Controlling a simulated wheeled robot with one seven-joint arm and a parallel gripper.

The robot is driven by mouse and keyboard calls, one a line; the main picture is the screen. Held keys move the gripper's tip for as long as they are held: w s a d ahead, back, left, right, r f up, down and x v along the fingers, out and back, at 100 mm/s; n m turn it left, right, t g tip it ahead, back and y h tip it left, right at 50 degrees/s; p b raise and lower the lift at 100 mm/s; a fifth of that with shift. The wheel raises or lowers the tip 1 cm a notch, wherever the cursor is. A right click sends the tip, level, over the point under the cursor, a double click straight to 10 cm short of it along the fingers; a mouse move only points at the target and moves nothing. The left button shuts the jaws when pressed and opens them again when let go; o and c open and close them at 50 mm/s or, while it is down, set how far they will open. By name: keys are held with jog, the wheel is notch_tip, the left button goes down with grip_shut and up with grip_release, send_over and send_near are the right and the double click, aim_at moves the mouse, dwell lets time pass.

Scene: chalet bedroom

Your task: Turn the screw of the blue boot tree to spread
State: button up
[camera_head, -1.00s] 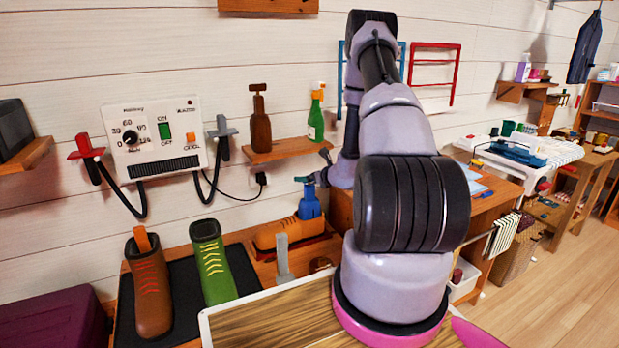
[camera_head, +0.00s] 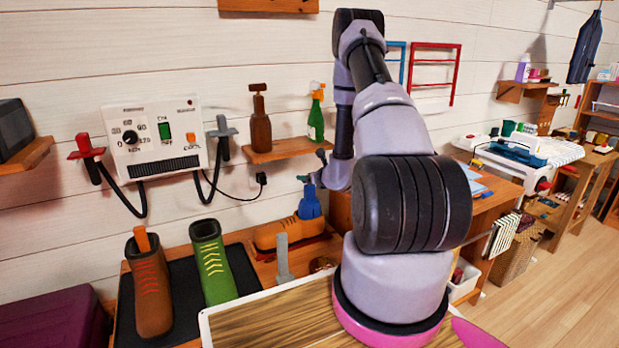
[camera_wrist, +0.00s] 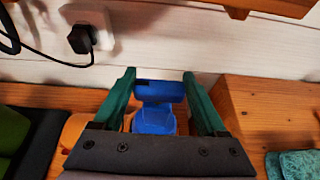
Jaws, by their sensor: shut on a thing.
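The blue boot tree (camera_head: 310,205) stands upright in an orange-tan shoe on the wooden bench below the wall shelf. In the wrist view its blue screw handle (camera_wrist: 160,92) lies crosswise between the two green fingers of my gripper (camera_wrist: 161,95), above the blue body. My gripper is shut on this handle. The screw's thread is not visible.
A brown boot (camera_head: 150,285) and a green boot (camera_head: 213,262) stand on a dark mat at left. A grey upright piece (camera_head: 283,258) stands in front of the shoe. A wall shelf (camera_head: 290,149) with bottles is above. A wooden block (camera_wrist: 265,115) is close on the right.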

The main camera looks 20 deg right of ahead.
jog(key=o, duration=1.3)
jog(key=v, duration=1)
jog(key=shift+s+r, duration=0.25)
jog(key=shift+s, duration=0.1)
